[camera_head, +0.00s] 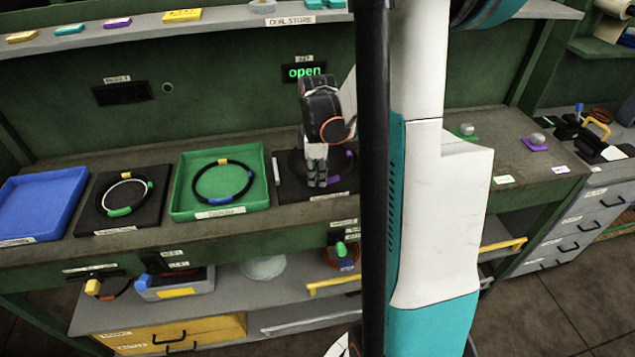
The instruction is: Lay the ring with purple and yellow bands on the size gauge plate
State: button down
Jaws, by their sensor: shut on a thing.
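My gripper (317,182) points down over a dark plate (287,188) on the bench, right of the green tray. It is shut on a dark ring with purple banding (334,177), at or just above this plate; I cannot tell whether they touch. My gripper and my column hide part of the ring, and no yellow band shows on it. The labels are too small to tell which plate is the size gauge plate.
The green tray (264,165) holds a black ring (196,187) with yellow and blue bands. A blue tray (40,205) stands at far left. Small items on purple and green pads lie on the right bench. A shelf with several items runs below.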

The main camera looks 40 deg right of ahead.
notch_tip(320, 180, down, 2)
jog(key=shift+f, duration=0.15)
jog(key=c, duration=1.7)
grip_release()
notch_tip(320, 180, up, 12)
jog(key=p, duration=0.2)
